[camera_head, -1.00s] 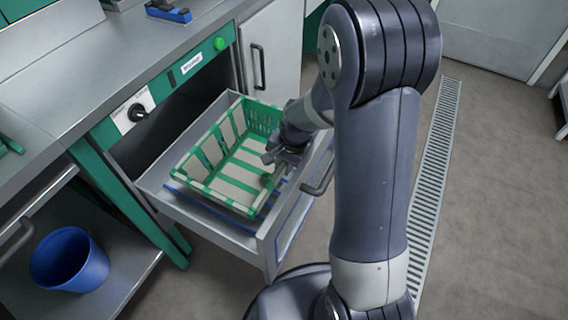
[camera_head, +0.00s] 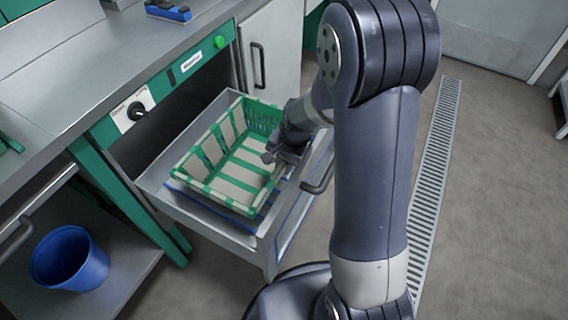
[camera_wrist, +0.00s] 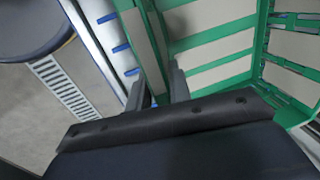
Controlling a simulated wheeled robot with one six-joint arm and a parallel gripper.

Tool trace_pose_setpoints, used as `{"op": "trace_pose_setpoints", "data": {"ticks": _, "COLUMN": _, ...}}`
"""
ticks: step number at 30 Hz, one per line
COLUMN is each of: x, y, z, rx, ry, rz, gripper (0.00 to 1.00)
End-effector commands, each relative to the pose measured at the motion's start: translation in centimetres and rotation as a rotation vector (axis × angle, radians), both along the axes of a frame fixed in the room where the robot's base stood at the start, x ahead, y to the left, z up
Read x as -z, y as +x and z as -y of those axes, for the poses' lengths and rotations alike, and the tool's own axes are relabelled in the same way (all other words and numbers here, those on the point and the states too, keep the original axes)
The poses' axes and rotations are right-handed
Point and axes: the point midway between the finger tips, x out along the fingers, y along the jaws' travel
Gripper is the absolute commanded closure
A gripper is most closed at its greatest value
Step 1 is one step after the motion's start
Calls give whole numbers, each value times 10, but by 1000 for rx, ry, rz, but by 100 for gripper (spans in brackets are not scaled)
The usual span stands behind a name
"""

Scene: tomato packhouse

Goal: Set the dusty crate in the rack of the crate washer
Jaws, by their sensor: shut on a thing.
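The dusty crate (camera_head: 263,117) is green with pale beige patches over its floor and walls. It is inside the pulled-out drawer of the crate washer (camera_head: 150,100), above the blue-edged rack (camera_head: 180,190). I cannot tell whether its base rests fully on the rack. My gripper (camera_head: 276,155) is at the crate's right side, shut on its wall. In the wrist view, the crate wall (camera_wrist: 149,40) runs between the two fingers of my gripper (camera_wrist: 157,90), and blue rack parts (camera_wrist: 120,48) show just outside it.
The drawer front (camera_head: 270,243) has a grey handle (camera_head: 320,176). A blue bucket (camera_head: 70,258) stands on a low shelf at left. A green button (camera_head: 220,41) and black knob (camera_head: 137,111) are on the washer panel. A floor drain (camera_head: 437,170) runs along the open floor at right.

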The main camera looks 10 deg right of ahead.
Motion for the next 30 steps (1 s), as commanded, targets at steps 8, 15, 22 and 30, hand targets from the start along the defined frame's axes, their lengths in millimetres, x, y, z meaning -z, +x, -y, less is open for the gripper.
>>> {"op": "trace_pose_setpoints", "data": {"ticks": 8, "x": 4, "y": 0, "z": 0, "rx": 0, "ry": 0, "rz": 1, "gripper": 100}}
{"op": "trace_pose_setpoints", "data": {"ticks": 15, "x": 8, "y": 0, "z": 0, "rx": 0, "ry": 0, "rz": 1, "gripper": 100}}
{"op": "trace_pose_setpoints", "data": {"ticks": 22, "x": 8, "y": 0, "z": 0, "rx": 0, "ry": 0, "rz": 1, "gripper": 68}}
{"op": "trace_pose_setpoints", "data": {"ticks": 30, "x": 8, "y": 0, "z": 0, "rx": 0, "ry": 0, "rz": 0, "gripper": 55}}
